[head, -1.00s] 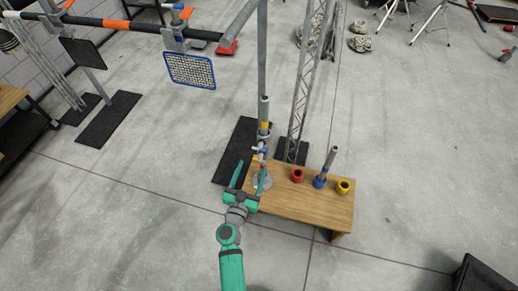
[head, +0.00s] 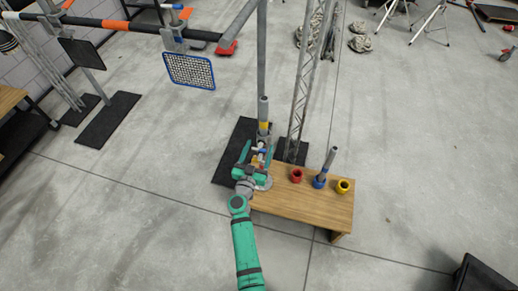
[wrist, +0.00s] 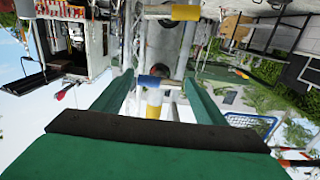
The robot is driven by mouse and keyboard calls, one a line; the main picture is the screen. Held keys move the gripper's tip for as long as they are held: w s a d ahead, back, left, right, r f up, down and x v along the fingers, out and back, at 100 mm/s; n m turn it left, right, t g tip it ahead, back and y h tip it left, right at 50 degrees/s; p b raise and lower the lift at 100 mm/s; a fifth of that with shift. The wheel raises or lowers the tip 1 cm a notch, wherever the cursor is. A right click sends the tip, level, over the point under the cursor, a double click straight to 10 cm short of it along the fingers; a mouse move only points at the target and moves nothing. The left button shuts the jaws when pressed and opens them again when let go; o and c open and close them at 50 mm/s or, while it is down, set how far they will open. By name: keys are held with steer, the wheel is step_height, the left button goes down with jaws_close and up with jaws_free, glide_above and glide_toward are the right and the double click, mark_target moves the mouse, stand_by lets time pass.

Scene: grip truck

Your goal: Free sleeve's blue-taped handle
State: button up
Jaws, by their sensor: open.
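The sleeve stands on the grey vertical pole (head: 262,60). In the head view its upper part with a yellow band (head: 263,128) shows above my gripper. My gripper (head: 258,146) is open, with its two green fingers on either side of the sleeve's lower part. In the wrist view the blue-taped handle (wrist: 154,83) lies crosswise between the open fingertips (wrist: 159,80), apart from both fingers as far as I can tell. A yellow-taped handle (wrist: 186,12) shows at the top of the wrist view. My gripper partly hides the lower fittings in the head view.
A wooden bench (head: 300,207) is right of my gripper, bearing a red cup (head: 297,175), a blue cup (head: 319,182) with a grey tube, and a yellow cup (head: 343,186). A lattice truss (head: 303,90) stands behind. A framed mesh (head: 190,70) hangs at upper left.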

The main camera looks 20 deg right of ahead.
steer(key=shift+w+d, duration=0.1)
steer(key=shift+w, duration=0.05)
steer(key=shift+d, duration=0.1)
steer(key=c, duration=1.1)
steer(key=shift+o, duration=0.2)
steer(key=m, duration=0.2)
steer(key=shift+m, duration=1)
steer(key=o, duration=1.1)
steer(key=shift+c, duration=0.2)
